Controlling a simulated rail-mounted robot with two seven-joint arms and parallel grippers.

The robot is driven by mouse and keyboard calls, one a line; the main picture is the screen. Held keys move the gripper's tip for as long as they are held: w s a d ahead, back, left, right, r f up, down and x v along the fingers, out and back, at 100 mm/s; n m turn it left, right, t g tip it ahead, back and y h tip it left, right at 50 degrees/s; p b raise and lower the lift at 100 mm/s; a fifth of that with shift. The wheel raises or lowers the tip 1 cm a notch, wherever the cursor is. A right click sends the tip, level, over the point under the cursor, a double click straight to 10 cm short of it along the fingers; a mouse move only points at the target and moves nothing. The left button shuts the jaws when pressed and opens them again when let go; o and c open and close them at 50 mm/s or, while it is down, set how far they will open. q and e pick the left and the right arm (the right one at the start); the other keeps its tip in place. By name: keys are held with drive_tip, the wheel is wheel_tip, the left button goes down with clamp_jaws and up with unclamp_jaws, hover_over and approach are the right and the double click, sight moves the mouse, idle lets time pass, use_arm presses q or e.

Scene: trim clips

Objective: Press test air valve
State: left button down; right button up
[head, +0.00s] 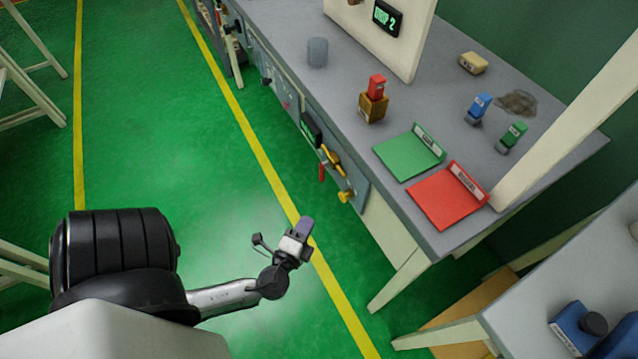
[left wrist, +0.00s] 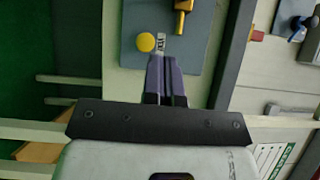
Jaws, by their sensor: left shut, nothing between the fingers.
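A grey-blue panel (head: 355,183) on the front of the workbench carries a yellow lever valve (head: 331,158) and a round yellow knob (head: 346,196) near its lower end. In the left wrist view the knob (left wrist: 146,42) has a small label (left wrist: 161,42) beside it, too small to read, and the yellow valve (left wrist: 183,15) is further up and right. I cannot tell which part is the test air valve. My left gripper (head: 305,226) is shut and empty, out in front of the panel. Its purple fingers (left wrist: 166,58) appear just below the label; contact cannot be told.
The bench top (head: 345,95) holds a green tray (head: 405,158), a red tray (head: 445,205), a grey cup (head: 317,52) and a red-topped block (head: 374,100). A dark display (head: 311,128) sits on the bench front.

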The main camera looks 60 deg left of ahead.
sight(322, 172)
use_arm(q)
drive_tip(key=shift+w+d, duration=0.2)
drive_tip(key=shift+d, duration=0.05)
drive_tip(key=shift+w+a, duration=0.1)
drive_tip(key=s+a+b+x, duration=0.1)
drive_tip(key=a+x, duration=0.1)
drive_tip(key=x, duration=1)
drive_tip(key=shift+a, duration=0.2)
